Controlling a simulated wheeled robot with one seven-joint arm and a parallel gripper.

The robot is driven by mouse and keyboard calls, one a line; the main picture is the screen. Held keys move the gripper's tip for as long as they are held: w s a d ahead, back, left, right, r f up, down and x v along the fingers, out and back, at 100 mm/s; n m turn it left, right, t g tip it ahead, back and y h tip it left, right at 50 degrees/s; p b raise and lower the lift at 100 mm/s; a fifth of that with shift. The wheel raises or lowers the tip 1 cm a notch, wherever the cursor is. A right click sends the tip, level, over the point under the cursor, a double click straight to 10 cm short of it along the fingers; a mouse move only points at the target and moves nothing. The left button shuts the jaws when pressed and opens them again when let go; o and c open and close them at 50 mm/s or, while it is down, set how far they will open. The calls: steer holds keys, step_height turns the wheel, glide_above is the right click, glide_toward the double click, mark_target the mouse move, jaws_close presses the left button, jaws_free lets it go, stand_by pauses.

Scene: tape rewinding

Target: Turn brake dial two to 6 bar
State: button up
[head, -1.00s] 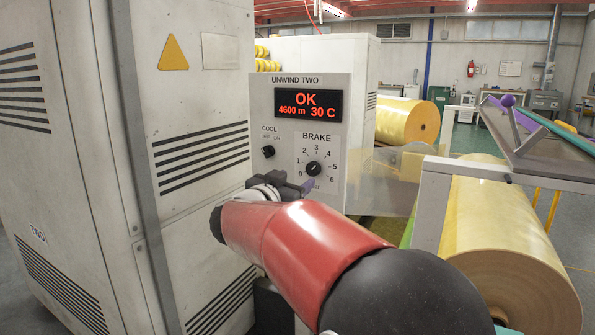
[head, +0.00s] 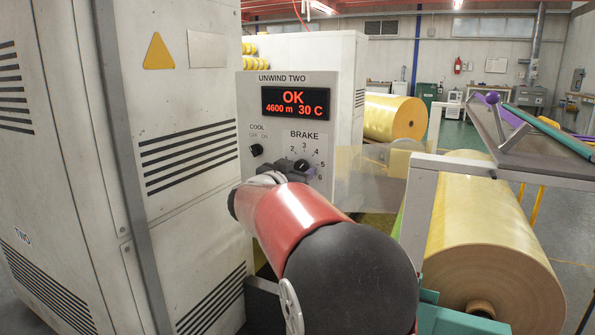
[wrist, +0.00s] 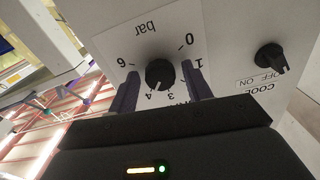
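The brake dial (wrist: 160,74) is a round black knob with a white mark on the UNWIND TWO panel (head: 247,100). In the wrist view the scale is upside down, and the mark points close to the 4. My gripper (wrist: 160,88) is open, with one dark finger on each side of the dial and a small gap on both sides. In the head view my gripper (head: 287,171) is at the panel and covers the lower left of the dial (head: 301,165) and its scale.
The display (head: 294,103) reads OK, 4600 m, 30 C. A large yellow roll (head: 490,240) and a grey frame post (head: 421,210) stand to the right.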

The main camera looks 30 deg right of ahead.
steer(key=c, duration=0.8)
steer(key=shift+o, duration=0.2)
steer(key=shift+m, duration=0.5)
steer(key=m, duration=0.3)
steer(key=m+b, duration=0.2)
steer(key=m, duration=0.2)
steer(key=shift+f+m, duration=0.1)
steer(key=shift+m, duration=0.2)
steer(key=m+b, duration=0.1)
steer(key=m, duration=0.2)
steer(key=shift+m+b, duration=0.3)
steer(key=shift+b, duration=0.05)
steer(key=shift+m+b, duration=0.85)
steer(key=shift+m, duration=0.95)
